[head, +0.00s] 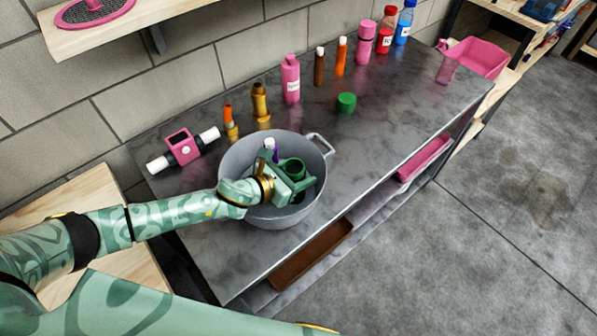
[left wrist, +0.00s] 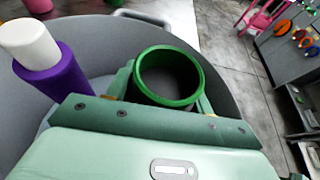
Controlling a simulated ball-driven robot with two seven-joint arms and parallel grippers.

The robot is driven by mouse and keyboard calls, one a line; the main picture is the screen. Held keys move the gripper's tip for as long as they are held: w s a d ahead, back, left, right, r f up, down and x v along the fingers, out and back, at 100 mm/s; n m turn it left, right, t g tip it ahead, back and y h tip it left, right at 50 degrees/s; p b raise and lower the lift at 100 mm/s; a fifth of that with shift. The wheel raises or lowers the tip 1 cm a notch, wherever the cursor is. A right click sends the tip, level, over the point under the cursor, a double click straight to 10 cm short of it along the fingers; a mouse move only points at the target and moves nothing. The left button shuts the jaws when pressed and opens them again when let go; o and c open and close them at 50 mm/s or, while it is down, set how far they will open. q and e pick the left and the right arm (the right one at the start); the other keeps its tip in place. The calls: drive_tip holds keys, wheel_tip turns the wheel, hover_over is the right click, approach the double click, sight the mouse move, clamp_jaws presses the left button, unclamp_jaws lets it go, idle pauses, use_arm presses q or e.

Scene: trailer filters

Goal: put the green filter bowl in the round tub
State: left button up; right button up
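The green filter bowl (head: 293,167) is a short round cup with an open top and a dark inside. My left gripper (head: 294,182) is shut on it, with a finger on either side of it in the left wrist view, where the bowl's green rim (left wrist: 141,76) faces the camera. The gripper and bowl are within the mouth of the grey round tub (head: 294,214), which stands on the counter. Whether the bowl touches the tub's floor is hidden. My right gripper is not in view.
A purple bottle with a white cap (left wrist: 55,75) is in the tub, left of the bowl. A green lid (head: 346,103) lies on the grey counter (head: 385,130). Several bottles, a pink bottle (head: 291,80) among them, line the wall. A pink housing (head: 183,147) lies left of the tub.

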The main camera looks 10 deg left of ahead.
use_arm(q)
drive_tip(key=shift+o, duration=0.3)
drive_tip(key=shift+r, duration=0.15)
drive_tip(key=shift+s+a+r, duration=0.15)
drive_tip(key=shift+r, duration=0.05)
drive_tip(key=p+v, duration=0.2)
drive_tip(key=v, duration=0.9)
drive_tip(key=shift+s+a, duration=0.2)
